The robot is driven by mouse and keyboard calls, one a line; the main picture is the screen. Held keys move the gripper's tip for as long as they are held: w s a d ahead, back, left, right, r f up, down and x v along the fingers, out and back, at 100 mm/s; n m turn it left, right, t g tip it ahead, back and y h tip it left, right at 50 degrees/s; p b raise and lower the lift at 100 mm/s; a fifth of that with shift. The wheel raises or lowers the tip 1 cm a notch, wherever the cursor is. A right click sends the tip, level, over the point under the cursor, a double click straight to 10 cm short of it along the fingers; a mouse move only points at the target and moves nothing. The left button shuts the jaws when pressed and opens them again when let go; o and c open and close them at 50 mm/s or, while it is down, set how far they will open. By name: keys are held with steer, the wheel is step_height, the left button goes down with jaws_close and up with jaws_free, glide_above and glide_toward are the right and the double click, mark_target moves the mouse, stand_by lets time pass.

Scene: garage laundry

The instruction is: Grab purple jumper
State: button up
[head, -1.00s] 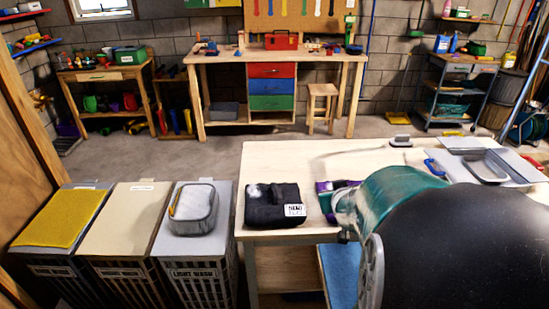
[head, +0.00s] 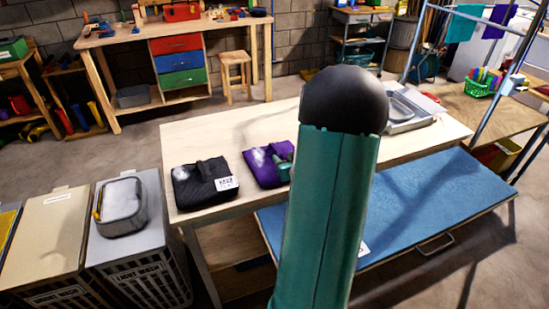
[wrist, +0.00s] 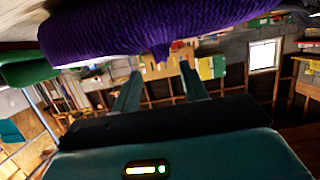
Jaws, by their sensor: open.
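The purple jumper (head: 258,170) lies folded on the wooden table, right of a dark folded garment. Whitish patches show on its top, and my arm hides its right side. In the wrist view the jumper (wrist: 150,30) fills the upper part, close to the fingertips. My gripper (wrist: 160,72) is open, its two fingers apart with their tips near the jumper's lower edge in the picture. I cannot tell whether they touch it. In the head view a small teal part at the jumper's right side seems to be my gripper (head: 284,170); my arm hides most of it.
The dark garment (head: 203,184) with a white label sits left of the jumper on the table (head: 225,135). Laundry bins (head: 135,255) stand at the lower left. A blue surface (head: 425,200) lies right of my arm. A grey tray (head: 410,110) is at the table's far right.

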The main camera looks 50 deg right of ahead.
mark_target(278, 151)
steer(key=x, duration=0.6)
steer(key=shift+w, duration=0.45)
steer(key=shift+c, duration=0.4)
jaws_close()
